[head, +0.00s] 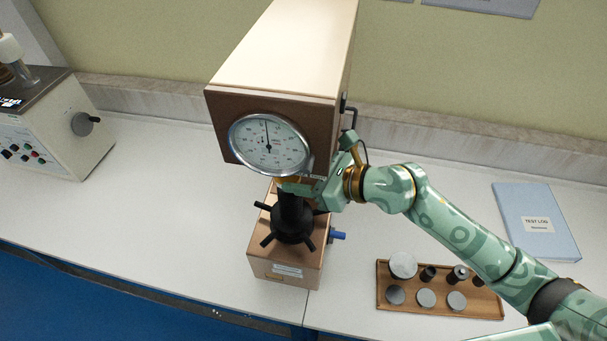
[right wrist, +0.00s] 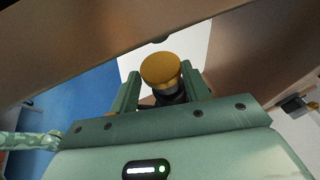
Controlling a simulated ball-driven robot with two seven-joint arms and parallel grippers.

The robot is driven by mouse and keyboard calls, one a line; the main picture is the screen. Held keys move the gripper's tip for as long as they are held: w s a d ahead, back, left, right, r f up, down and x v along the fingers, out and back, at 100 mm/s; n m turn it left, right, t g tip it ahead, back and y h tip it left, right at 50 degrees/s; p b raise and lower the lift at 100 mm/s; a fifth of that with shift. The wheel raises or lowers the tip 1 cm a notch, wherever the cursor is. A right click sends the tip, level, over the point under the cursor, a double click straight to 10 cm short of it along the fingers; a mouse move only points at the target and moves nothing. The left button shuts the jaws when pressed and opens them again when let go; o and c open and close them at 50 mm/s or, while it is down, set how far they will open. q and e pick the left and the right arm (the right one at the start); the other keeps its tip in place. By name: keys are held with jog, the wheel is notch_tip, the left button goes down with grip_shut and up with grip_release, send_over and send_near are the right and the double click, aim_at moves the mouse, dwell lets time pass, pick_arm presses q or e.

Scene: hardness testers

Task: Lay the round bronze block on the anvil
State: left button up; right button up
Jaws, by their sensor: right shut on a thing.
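The round bronze block (right wrist: 161,68) is between the two fingers of my right gripper (right wrist: 163,88) in the right wrist view, its flat round face showing. In the head view my right gripper (head: 298,187) reaches in from the right, below the dial of the hardness tester (head: 283,108), and the block is mostly hidden there. The gripper is shut on the block. The dark screw post (head: 293,208) with the spoked handwheel stands directly below. The anvil's top is hidden, so I cannot tell whether the block touches it. My left gripper is not in view.
A wooden tray (head: 381,301) with several grey discs and dark small parts lies right of the tester. A blue test log (head: 537,246) lies further right. Another machine (head: 50,130) stands at the far left. The bench left of the tester is clear.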

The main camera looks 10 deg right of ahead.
dwell(0.7)
jog(key=o, duration=1.3)
jog(key=shift+s+f, duration=0.1)
jog(key=shift+c, duration=0.8)
jog(key=shift+d, duration=0.15)
jog(key=s+d, duration=0.3)
jog(key=d, duration=0.2)
jog(key=shift+s+d+r+p, duration=0.2)
jog(key=shift+s+d+p, duration=0.15)
jog(key=shift+s+p, duration=0.05)
